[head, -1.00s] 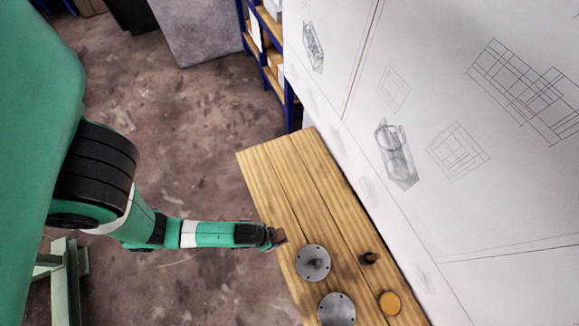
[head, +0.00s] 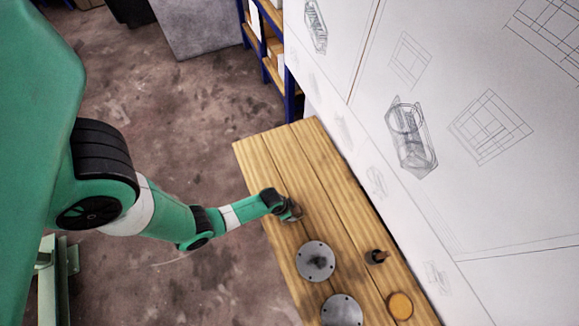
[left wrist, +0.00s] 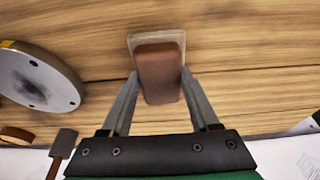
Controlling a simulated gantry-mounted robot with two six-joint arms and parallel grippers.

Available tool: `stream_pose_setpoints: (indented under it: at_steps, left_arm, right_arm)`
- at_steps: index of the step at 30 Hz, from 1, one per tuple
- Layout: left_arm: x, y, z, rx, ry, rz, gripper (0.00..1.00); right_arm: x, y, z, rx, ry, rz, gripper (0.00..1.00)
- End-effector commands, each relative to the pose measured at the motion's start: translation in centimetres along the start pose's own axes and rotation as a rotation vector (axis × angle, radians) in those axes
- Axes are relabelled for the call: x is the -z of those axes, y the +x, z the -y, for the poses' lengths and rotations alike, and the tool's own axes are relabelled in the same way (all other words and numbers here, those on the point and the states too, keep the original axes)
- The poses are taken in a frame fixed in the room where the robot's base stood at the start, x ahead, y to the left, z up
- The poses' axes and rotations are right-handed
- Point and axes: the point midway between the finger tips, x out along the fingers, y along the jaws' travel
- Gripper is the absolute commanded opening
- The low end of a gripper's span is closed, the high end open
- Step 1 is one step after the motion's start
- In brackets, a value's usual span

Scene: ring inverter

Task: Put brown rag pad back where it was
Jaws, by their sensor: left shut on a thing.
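The brown rag pad (left wrist: 158,75) is a rounded brown block. It is between the two fingers of my left gripper (left wrist: 158,88) in the left wrist view, and the fingers are shut on its sides. A pale beige flat piece (left wrist: 140,40) shows behind the pad's far end; I cannot tell whether it is part of the pad or a mark on the wood. In the head view my left gripper (head: 292,213) is over the left part of the wooden table (head: 330,190), and the pad is hardly distinguishable there. I cannot tell if the pad touches the table. My right gripper is not in view.
Two grey metal discs (head: 316,261) (head: 342,310) lie on the table in front of the gripper. A dark brown upright piece (head: 376,257) and an orange round piece (head: 400,305) are to their right. A white wall with drawings (head: 450,120) borders the table. The table's far end is clear.

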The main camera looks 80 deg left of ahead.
Motion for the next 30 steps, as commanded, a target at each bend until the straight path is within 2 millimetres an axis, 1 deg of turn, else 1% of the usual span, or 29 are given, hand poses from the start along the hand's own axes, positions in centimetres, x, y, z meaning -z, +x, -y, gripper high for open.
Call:
stream_pose_setpoints:
  at_steps: [1,6,10,11,15,16,25,28,30]
  left_arm:
    - [0.0,0.3,0.0,0.000,0.000,-0.001,0.01]
    - [0.0,0.1,0.0,0.000,0.001,-0.002,0.01]
    - [-0.1,0.5,0.0,0.000,0.001,-0.002,0.01]
    - [-0.1,0.5,0.0,0.000,0.001,-0.001,0.63]
    - [-0.1,0.4,0.0,0.000,0.000,-0.001,0.89]
    - [-0.1,0.4,0.0,0.000,0.000,-0.001,0.92]
    - [-0.1,0.1,0.0,0.000,0.000,-0.001,0.92]
    - [0.1,-0.9,0.0,0.000,0.000,-0.001,0.92]
    - [0.1,-2.3,0.0,0.001,0.000,-0.002,0.92]
  right_arm:
    - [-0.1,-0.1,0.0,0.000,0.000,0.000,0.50]
    - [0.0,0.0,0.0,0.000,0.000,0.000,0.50]
    - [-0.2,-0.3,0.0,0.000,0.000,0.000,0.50]
    - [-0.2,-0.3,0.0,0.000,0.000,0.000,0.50]
    - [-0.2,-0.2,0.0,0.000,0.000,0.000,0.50]
    - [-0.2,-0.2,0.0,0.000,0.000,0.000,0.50]
    - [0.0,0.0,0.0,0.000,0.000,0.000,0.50]
    - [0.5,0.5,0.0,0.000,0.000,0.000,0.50]
    - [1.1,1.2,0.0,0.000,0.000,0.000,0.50]
